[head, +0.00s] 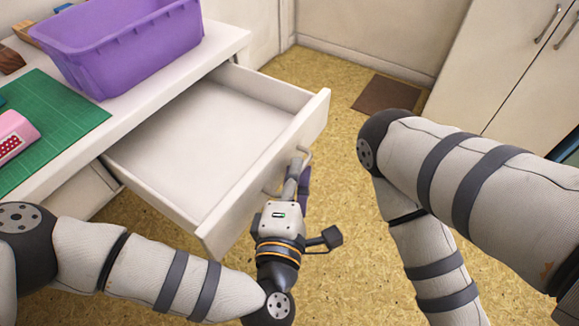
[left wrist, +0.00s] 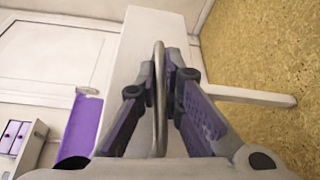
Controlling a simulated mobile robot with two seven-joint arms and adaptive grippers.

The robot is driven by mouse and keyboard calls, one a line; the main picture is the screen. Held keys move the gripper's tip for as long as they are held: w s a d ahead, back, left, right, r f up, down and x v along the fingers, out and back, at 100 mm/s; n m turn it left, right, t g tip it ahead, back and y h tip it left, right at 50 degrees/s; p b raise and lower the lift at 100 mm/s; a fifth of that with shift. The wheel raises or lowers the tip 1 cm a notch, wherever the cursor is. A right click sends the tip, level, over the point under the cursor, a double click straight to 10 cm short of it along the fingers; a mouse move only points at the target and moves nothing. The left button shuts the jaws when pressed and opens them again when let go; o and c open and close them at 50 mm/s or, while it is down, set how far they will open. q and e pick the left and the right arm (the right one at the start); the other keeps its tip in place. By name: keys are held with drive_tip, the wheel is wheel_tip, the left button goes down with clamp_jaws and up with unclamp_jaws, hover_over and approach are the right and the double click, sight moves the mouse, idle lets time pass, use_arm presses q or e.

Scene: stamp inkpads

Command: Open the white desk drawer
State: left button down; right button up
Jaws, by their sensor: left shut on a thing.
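The white desk drawer (head: 196,152) stands pulled far out of the white desk in the head view, and its visible inside is empty. Its front panel (head: 262,178) faces right and carries a metal bar handle (head: 306,155). My left gripper (head: 297,174) is at the outer side of this front. In the left wrist view the handle (left wrist: 159,115) runs between the two fingers of my left gripper (left wrist: 164,72), which are shut on it. The drawer front (left wrist: 150,32) shows behind the fingers. My right arm is in the head view, but its gripper is not.
A purple bin (head: 125,45), a green cutting mat (head: 62,122) and a pink object with red (head: 14,137) are on the desk top. White cabinet doors (head: 490,50) stand at the upper right. Bare tan floor (head: 335,75) lies beyond the drawer, with a brown mat (head: 388,95).

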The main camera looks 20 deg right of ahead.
use_arm(q)
drive_tip(key=c, duration=1.7)
unclamp_jaws()
drive_tip(key=v, duration=1.2)
drive_tip(key=shift+s+f, duration=0.1)
